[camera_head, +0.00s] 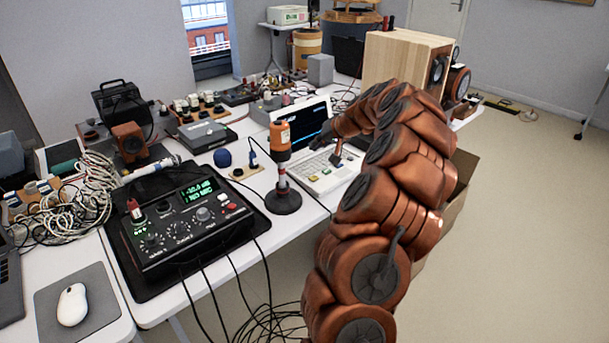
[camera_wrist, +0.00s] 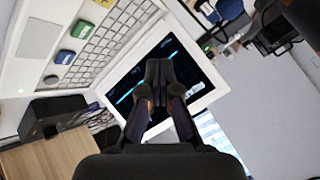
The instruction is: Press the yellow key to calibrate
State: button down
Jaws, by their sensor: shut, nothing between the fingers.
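A white laptop (camera_head: 328,182) stands open on the table. In the wrist view its keyboard (camera_wrist: 125,38) is at the upper left and its dark screen (camera_wrist: 150,85) lies behind my fingers. My gripper (camera_wrist: 158,70) is shut and empty. It appears in front of the screen, to the right of the yellow key and apart from it. In the head view my gripper (camera_head: 337,157) is over the laptop and partly hides it.
An orange and black device (camera_head: 279,136) stands upright on a round base left of the laptop. A black mixer-like box (camera_head: 188,222) with knobs is nearer. A wooden speaker cabinet (camera_head: 395,57) stands behind my arm. Cables hang over the front edge.

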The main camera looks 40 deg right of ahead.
aim_at(315, 178)
jog(key=shift+w+d, duration=0.1)
jog(key=shift+d, duration=0.05)
jog(key=shift+f, duration=0.15)
notch_tip(315, 178, down, 8)
jog(key=b, duration=0.3)
jog(key=shift+f, duration=0.35)
jog(key=shift+b, duration=0.3)
dwell(1.3)
jog(key=shift+f+b, duration=0.4)
jog(key=shift+b, duration=0.05)
